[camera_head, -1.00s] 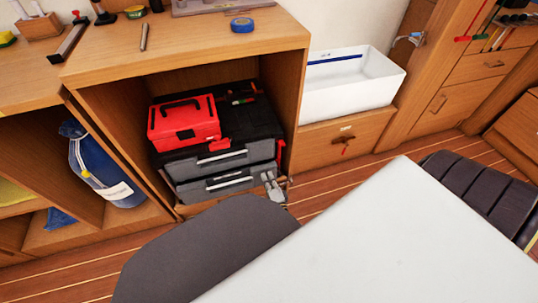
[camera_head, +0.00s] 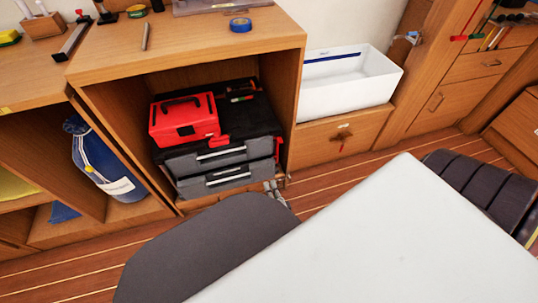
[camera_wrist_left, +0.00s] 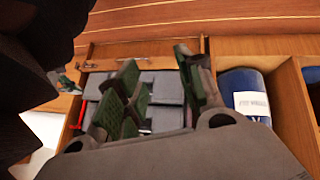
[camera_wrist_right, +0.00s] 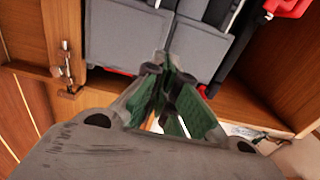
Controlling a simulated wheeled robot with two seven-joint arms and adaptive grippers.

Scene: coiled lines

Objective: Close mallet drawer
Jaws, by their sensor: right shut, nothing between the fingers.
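A dark toolbox with two grey drawers stands in the open wooden cabinet (camera_head: 290,100). Its upper drawer (camera_head: 207,160) and lower drawer (camera_head: 215,183) have pale handles and look roughly flush. No mallet shows, so I cannot tell which drawer is the mallet drawer. My right gripper (camera_head: 274,189) is low at the lower drawer's front right corner, shut and empty; contact is unclear. In the right wrist view its fingers (camera_wrist_right: 165,80) point at the grey fronts. My left gripper (camera_wrist_left: 160,90) shows only in its wrist view, fingers apart and empty, with the toolbox beyond.
A red toolbox (camera_head: 184,120) sits on top. A blue bag (camera_head: 105,165) stands in the bay to the left. A white bin (camera_head: 350,85) rests above a wooden drawer (camera_head: 320,148) to the right. The cabinet's side post is close to my right gripper.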

